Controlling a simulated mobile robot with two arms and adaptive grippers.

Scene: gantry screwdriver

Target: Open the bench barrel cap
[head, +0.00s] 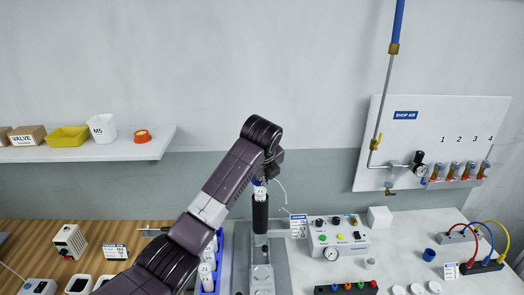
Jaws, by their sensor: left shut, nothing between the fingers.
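A white barrel with dark markings (261,195) stands upright in a black cylindrical holder (260,217) on a grey fixture at the middle of the bench. A small blue part, possibly its cap, shows at its top, partly covered by my arm. My left arm reaches up from the lower left and bends over near the barrel. My left gripper (272,169) is shut and empty close to the barrel's top; its fingers are mostly hidden, and I cannot tell whether they touch the cap. My right gripper is out of view.
A blue rack (219,245) with several white barrels stands left of the fixture, partly behind my arm. A control box with a gauge (338,237) stands to the right. A shelf (150,148) holds bins at left; an air panel (400,150) hangs at right.

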